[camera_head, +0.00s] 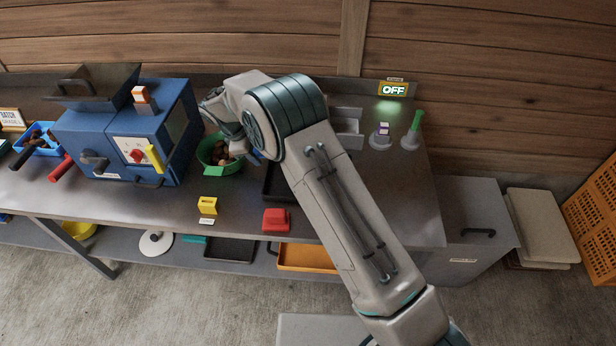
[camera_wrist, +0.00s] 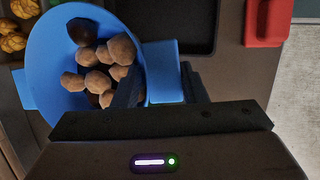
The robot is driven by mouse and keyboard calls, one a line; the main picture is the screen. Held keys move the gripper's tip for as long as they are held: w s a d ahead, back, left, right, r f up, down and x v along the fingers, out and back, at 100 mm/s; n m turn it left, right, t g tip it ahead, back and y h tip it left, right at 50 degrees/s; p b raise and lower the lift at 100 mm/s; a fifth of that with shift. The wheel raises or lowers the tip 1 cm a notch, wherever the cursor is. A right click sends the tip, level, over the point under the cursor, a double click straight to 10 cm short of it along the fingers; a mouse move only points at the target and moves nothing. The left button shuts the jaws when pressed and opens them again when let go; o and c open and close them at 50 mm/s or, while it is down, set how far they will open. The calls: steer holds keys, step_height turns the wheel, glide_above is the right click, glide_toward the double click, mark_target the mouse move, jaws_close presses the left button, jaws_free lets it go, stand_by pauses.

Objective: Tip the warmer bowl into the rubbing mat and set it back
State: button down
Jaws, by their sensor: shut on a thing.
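My gripper (camera_wrist: 160,90) is shut on the blue handle tab of a blue bowl (camera_wrist: 48,62) in the wrist view. The bowl holds several brown chestnuts, gathered on the side nearer the handle. I cannot tell if it is tilted or resting on something. In the head view my arm hides most of this bowl; only a small blue patch (camera_head: 256,156) shows beside my gripper. I cannot tell surely which thing is the rubbing mat; a black tray (camera_wrist: 178,45) lies beyond the handle.
A blue machine (camera_head: 120,135) with levers stands left on the bench. A yellow holder (camera_head: 208,205) and a red block (camera_head: 276,219) are near the front edge. A pale divided bin (camera_head: 348,139) is behind my arm. Yellowish nuts (camera_wrist: 12,42) show at the wrist view's left edge.

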steer(key=d+y+b, duration=0.1)
steer(key=b, duration=0.1)
steer(key=s+d+f+t+y+b, duration=0.1)
steer(key=b, duration=0.2)
steer(key=d+y+b, duration=0.2)
steer(key=b, duration=0.1)
steer(key=shift+s+f+m+t, duration=0.15)
steer(key=shift+s+m+t, duration=0.15)
steer(key=shift+s+t, duration=0.1)
steer(key=shift+d+y+b, duration=0.4)
steer(key=shift+b, duration=0.1)
steer(key=shift+s+d+t+y+b, duration=0.25)
steer(key=shift+d+t+y+b, duration=0.15)
steer(key=shift+d+b, duration=0.1)
steer(key=shift+s+d+r+m+t+y, duration=0.25)
steer(key=shift+d+r+y, duration=0.2)
steer(key=shift+y, duration=0.35)
steer(key=shift+s+d+f+m+t+y, duration=0.1)
steer(key=shift+d+f+m+t+y, duration=0.15)
steer(key=shift+f+t+y, duration=0.35)
stand_by(0.8)
